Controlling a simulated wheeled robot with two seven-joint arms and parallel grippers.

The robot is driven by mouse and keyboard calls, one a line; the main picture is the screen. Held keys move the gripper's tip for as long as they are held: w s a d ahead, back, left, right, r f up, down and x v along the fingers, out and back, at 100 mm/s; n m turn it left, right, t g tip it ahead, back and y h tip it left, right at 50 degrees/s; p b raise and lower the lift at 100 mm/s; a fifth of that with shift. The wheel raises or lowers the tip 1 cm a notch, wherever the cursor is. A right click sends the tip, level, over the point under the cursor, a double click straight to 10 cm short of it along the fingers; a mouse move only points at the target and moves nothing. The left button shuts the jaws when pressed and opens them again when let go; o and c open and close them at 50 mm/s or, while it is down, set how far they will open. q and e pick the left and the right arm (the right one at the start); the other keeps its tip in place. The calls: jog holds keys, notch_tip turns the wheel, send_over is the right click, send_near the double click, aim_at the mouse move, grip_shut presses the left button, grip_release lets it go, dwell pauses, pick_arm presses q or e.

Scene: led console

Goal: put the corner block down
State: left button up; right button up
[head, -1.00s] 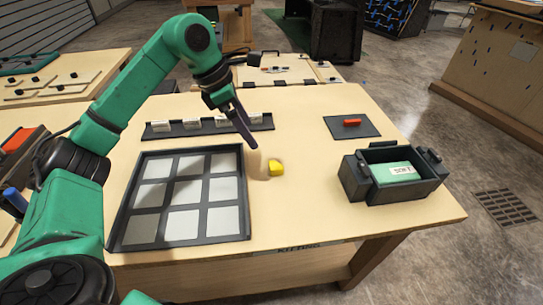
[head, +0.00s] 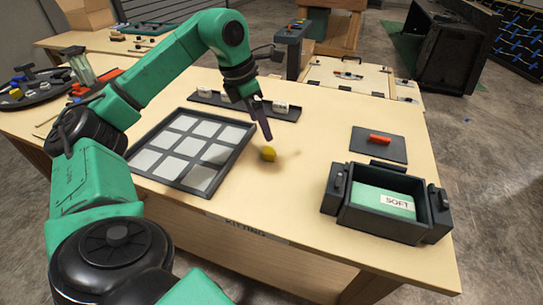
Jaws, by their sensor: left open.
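The small yellow corner block (head: 268,154) is on the wooden table, just right of the black-framed tray (head: 222,172). The tray has a grid of pale square cells, and no block shows in them. My left gripper (head: 267,138) points down from above, its dark fingertips right over the block. The gripper is open; whether its fingers touch the block or stand around it is too small to tell. My right gripper is not in view.
A dark bin with a green pad labelled SOFT (head: 384,203) stands at the right. Behind it a dark plate (head: 378,146) carries a red piece. A dark rack (head: 291,114) with white labels lies behind the tray. The table between block and bin is clear.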

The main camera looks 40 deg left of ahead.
aim_at(270, 151)
pick_arm(q)
jog(key=x, duration=0.9)
jog(key=shift+s, duration=0.15)
jog(key=shift+d+f, duration=0.1)
jog(key=shift+f, duration=0.1)
grip_shut()
jog(key=shift+r, duration=0.15)
notch_tip(270, 151, up, 20)
jog(key=p, duration=0.4)
